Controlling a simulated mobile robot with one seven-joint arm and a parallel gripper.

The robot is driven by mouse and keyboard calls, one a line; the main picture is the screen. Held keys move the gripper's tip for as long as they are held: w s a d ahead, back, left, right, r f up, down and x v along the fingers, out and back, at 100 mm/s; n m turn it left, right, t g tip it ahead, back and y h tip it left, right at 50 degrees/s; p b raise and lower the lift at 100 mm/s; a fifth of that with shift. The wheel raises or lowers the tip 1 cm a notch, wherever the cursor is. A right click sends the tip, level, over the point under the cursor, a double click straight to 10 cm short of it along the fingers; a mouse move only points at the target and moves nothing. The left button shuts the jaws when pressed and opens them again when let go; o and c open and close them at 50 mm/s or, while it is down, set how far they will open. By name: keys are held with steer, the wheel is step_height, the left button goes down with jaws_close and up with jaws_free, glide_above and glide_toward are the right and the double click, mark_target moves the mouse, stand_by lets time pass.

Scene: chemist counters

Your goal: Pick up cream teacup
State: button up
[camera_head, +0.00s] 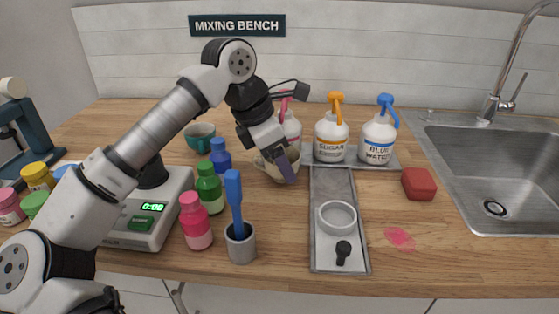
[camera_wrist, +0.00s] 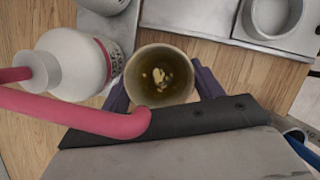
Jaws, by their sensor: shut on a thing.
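The cream teacup (camera_head: 264,166) stands on the wooden counter in the middle of the head view, partly hidden by my gripper (camera_head: 287,163). In the wrist view the cup (camera_wrist: 160,76) is seen from above, with brownish content and pale bits inside. My gripper (camera_wrist: 163,88) is shut on the cup, with one dark purple finger on each side of it. I cannot tell whether the cup's base touches the counter.
A pump bottle with a pink spout (camera_wrist: 75,65) stands close beside the cup. A sugar bottle (camera_head: 331,138) and a blue water bottle (camera_head: 379,138) stand behind right. A teal cup (camera_head: 199,137), a green bottle (camera_head: 209,188) and a scale (camera_head: 150,225) are left. A grey tray (camera_head: 333,184) is right.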

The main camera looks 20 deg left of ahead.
steer(key=shift+r, duration=0.3)
steer(key=s, duration=0.2)
steer(key=s+d+b, duration=0.1)
steer(key=s, duration=0.1)
steer(key=s+d, duration=0.1)
steer(key=s, duration=0.2)
steer(key=shift+s, duration=0.1)
steer(key=shift+s+d+r, duration=0.1)
steer(key=shift+s+r, duration=0.05)
steer(key=shift+s, duration=0.15)
step_height(320, 180, up, 13)
steer(key=shift+r, duration=0.2)
steer(key=shift+r+p, duration=0.15)
steer(key=shift+p, duration=0.15)
stand_by(2.7)
